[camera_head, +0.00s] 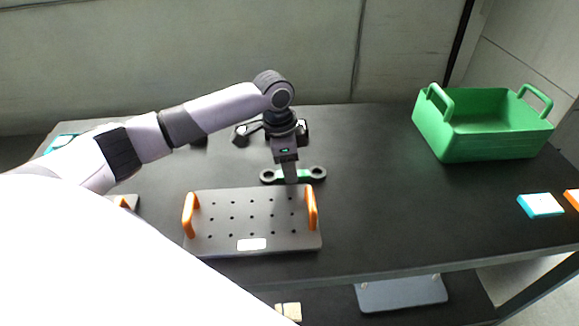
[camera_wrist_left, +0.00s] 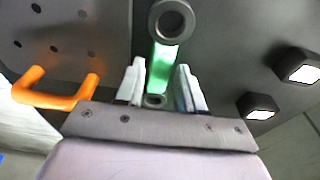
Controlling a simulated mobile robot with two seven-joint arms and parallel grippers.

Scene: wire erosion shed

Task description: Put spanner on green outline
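My left gripper (camera_head: 291,178) points down at the spanner's middle. In the left wrist view the spanner's green middle (camera_wrist_left: 161,68) shows between the two fingers (camera_wrist_left: 160,88), which stand apart with gaps on both sides. The left gripper is open, and I cannot tell whether its tips touch the table. I cannot make out a separate green outline. My right gripper is not in view.
The grey perforated plate (camera_head: 255,218) with orange handles lies just in front of the spanner. Small dark blocks (camera_wrist_left: 258,106) stand behind it. A green crate (camera_head: 490,148) and a cyan block (camera_head: 540,205) are at the right. The table between crate and plate is clear.

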